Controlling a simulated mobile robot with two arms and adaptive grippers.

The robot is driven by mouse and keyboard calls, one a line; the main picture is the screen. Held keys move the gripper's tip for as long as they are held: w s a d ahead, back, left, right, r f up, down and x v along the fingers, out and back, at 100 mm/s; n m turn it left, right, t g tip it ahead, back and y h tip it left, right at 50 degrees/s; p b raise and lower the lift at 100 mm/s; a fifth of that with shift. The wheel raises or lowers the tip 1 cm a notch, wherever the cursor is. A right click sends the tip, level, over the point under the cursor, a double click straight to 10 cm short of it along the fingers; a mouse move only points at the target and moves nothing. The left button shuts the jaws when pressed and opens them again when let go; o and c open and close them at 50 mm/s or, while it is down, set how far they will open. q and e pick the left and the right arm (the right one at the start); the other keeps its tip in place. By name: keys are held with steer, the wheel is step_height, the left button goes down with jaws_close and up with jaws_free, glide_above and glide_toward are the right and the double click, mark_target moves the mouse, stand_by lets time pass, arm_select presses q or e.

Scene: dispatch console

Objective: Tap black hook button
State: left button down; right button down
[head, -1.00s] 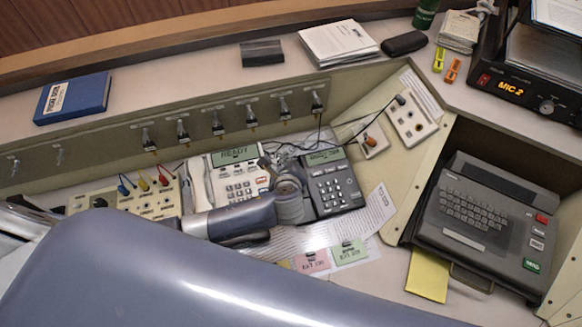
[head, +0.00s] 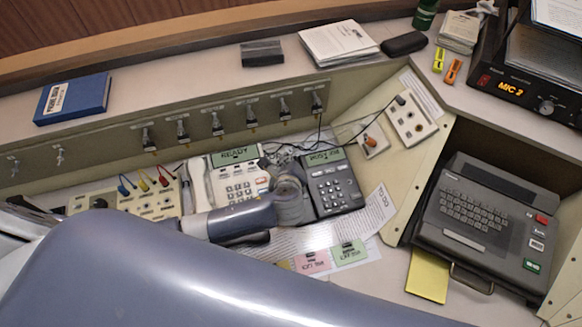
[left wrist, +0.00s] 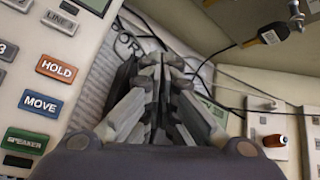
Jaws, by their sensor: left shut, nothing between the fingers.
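The black phone (head: 335,188) stands on the desk with a lit green display and a keypad. The white phone (head: 240,182) with its handset stands to its left and reads READY. My left gripper (head: 270,168) is over the gap between the two phones, partly covering the black phone's left side. In the left wrist view its fingers (left wrist: 160,68) are closed together and empty. The white phone's orange HOLD key (left wrist: 56,69) and blue MOVE key (left wrist: 41,103) show left of the fingers. I cannot make out the black hook button; my gripper may hide it. My right gripper is not in view.
Black cables (head: 290,146) run behind the phones below a row of toggle switches (head: 217,124). A jack panel (head: 125,197) is at left. Pink (head: 312,262) and green notes lie in front. A dark keyboard terminal (head: 480,215) stands at right.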

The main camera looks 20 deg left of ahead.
arm_select(q)
steer(key=shift+f, duration=0.1)
steer(key=shift+f, duration=0.3)
steer(key=shift+w+a+f, duration=0.1)
steer(key=shift+f, duration=0.35)
stand_by(0.6)
steer(key=shift+f+b, duration=0.25)
steer(key=shift+b, duration=0.05)
stand_by(0.3)
steer(key=shift+r+p, duration=0.8)
steer(key=shift+p, duration=0.25)
steer(key=shift+r, duration=0.15)
